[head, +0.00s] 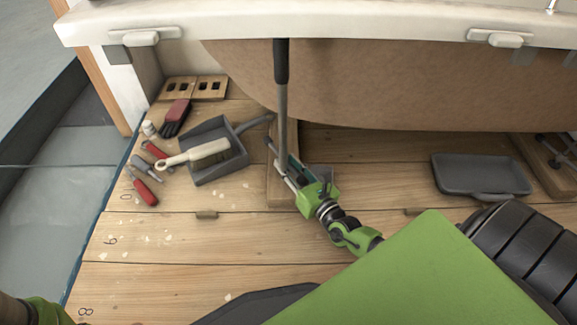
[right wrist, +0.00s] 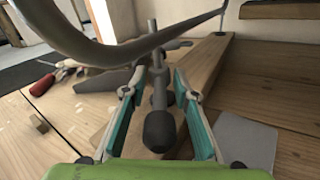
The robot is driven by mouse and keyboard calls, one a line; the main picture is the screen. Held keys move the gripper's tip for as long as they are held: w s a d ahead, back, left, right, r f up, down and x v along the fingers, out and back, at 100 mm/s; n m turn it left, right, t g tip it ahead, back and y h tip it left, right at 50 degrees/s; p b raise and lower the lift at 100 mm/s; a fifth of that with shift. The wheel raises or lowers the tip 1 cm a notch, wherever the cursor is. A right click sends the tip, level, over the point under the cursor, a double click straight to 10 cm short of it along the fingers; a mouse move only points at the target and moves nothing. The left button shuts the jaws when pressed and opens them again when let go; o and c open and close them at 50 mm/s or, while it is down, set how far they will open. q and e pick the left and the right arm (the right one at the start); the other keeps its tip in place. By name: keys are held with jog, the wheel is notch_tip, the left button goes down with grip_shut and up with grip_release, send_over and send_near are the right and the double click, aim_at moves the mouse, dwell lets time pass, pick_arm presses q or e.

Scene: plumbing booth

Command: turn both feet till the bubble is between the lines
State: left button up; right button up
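My right gripper (head: 285,172) is low under the tub's front edge, above a wooden board. In the right wrist view its two teal-padded fingers (right wrist: 160,100) stand apart, with a grey bar (right wrist: 159,95) with a dark rounded end between them. Narrow gaps show on both sides of the bar. A grey upright rod with a black top (head: 282,100) rises beside the gripper in the head view. One metal tub foot (head: 560,150) shows at the far right. The other foot cannot be made out behind the gripper. No bubble or level lines are visible. My left gripper is out of view.
The white tub rim (head: 320,22) and brown underside (head: 400,85) hang low overhead. A grey tray (head: 480,175) lies at right. The front floorboards are mostly clear.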

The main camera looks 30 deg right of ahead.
grip_shut()
jog(key=shift+r+n+y, duration=0.1)
jog(key=shift+n+y, duration=0.3)
jog(key=shift+d+n+y, duration=0.1)
jog(key=shift+n+y, duration=0.2)
jog(key=shift+y, duration=0.4)
grip_release()
